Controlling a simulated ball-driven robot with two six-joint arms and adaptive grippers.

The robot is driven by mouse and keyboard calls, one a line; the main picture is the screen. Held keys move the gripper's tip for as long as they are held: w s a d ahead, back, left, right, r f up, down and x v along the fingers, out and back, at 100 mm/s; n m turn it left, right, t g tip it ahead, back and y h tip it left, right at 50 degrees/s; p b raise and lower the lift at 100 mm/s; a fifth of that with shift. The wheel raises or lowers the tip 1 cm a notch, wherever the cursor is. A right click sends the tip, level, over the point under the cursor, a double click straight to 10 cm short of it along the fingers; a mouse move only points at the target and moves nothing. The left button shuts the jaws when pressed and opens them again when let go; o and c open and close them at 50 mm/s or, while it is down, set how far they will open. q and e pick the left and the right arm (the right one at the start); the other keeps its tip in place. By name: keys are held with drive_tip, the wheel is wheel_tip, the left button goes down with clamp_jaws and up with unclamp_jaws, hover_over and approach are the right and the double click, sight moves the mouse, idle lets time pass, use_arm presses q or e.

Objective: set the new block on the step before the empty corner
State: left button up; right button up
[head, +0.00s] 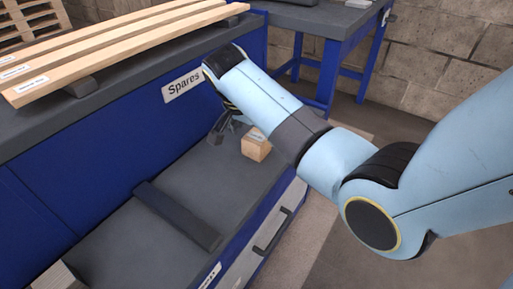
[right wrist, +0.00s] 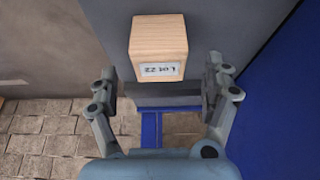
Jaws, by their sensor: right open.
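A small wooden block (head: 257,150) sits on the grey step (head: 195,175), near its front edge towards the far end. In the right wrist view the block (right wrist: 158,38) carries a white label that reads upside down, seemingly "Lot 22". My right gripper (head: 222,128) is open and empty, over the step just left of the block. In the right wrist view its two fingers (right wrist: 161,90) stand apart, with the block ahead of them, not between them. A second pale wooden block (head: 60,278) is partly cut off at the bottom left. My left gripper is out of view. I cannot tell which corner is empty.
A dark bar (head: 178,215) lies across the step. Long labelled planks (head: 120,48) rest on the higher grey top, above a "Spares" sign (head: 184,86). A drawer handle (head: 272,232) is on the front. A blue-legged table (head: 335,45) stands behind.

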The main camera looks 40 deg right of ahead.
sight(256, 136)
drive_tip(key=b+x, duration=0.1)
drive_tip(key=x, duration=0.2)
drive_tip(key=shift+c, duration=0.3)
drive_tip(key=shift+s, duration=0.1)
drive_tip(key=c, duration=1.3)
drive_tip(key=shift+c, duration=0.2)
drive_tip(key=shift+r, duration=0.2)
